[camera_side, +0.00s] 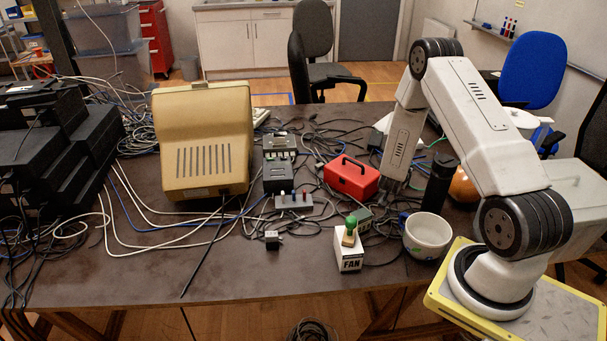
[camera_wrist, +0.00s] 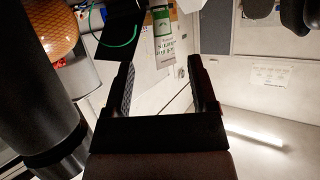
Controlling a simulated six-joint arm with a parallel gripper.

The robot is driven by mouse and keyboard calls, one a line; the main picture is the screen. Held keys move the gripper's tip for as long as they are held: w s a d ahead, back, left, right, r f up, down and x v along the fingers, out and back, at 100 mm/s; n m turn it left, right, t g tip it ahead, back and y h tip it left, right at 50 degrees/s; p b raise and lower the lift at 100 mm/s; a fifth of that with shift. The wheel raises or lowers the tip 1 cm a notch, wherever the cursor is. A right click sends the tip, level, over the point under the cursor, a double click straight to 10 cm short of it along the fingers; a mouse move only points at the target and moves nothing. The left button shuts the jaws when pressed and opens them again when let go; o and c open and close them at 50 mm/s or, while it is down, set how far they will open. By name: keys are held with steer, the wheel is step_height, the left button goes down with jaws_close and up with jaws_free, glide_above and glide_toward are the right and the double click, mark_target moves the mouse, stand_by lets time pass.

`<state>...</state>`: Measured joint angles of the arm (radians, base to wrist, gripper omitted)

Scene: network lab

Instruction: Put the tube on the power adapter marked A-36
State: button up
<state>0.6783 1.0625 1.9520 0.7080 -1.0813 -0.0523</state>
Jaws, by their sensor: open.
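My gripper (camera_side: 393,188) hangs at the end of my forearm, just right of the red toolbox. In the wrist view its two dark fingers (camera_wrist: 164,88) are apart, with nothing held between them. A small black block with a pale top (camera_side: 272,241), adapter-like, sits alone on the front of the table. No A-36 marking is readable. A green-and-white labelled item (camera_wrist: 163,40) shows beyond the fingers.
Close around my gripper are the red toolbox (camera_side: 351,179), a black cylinder (camera_side: 439,183), an orange round object (camera_side: 463,187) and a white bowl (camera_side: 427,238). A FAN box (camera_side: 348,258) stands in front. Cables cover the middle; the front left tabletop (camera_side: 120,275) is clear.

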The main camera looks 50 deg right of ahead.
steer(key=shift+w, duration=0.1)
steer(key=w+a+r+n+t+y, duration=0.1)
steer(key=w+a+r+n+y, duration=0.2)
steer(key=a, duration=0.4)
steer(key=w+a+r+n+t+y, duration=0.2)
steer(key=w+a+r+y, duration=0.1)
steer(key=a, duration=0.4)
steer(key=w+a+r+n+t+y, duration=0.1)
steer(key=w+a+r+n+y, duration=0.2)
steer(key=a, duration=0.5)
steer(key=s+a+r+n+g+y, duration=0.2)
steer(key=s+a+r+n, duration=0.1)
steer(key=s+a, duration=0.3)
steer(key=s+a+r+n+g+y, duration=0.2)
steer(key=s+a+n, duration=0.2)
steer(key=s+a, duration=0.3)
steer(key=a, duration=0.3)
steer(key=shift+a+r+n, duration=0.35)
steer(key=shift+r+n, duration=0.05)
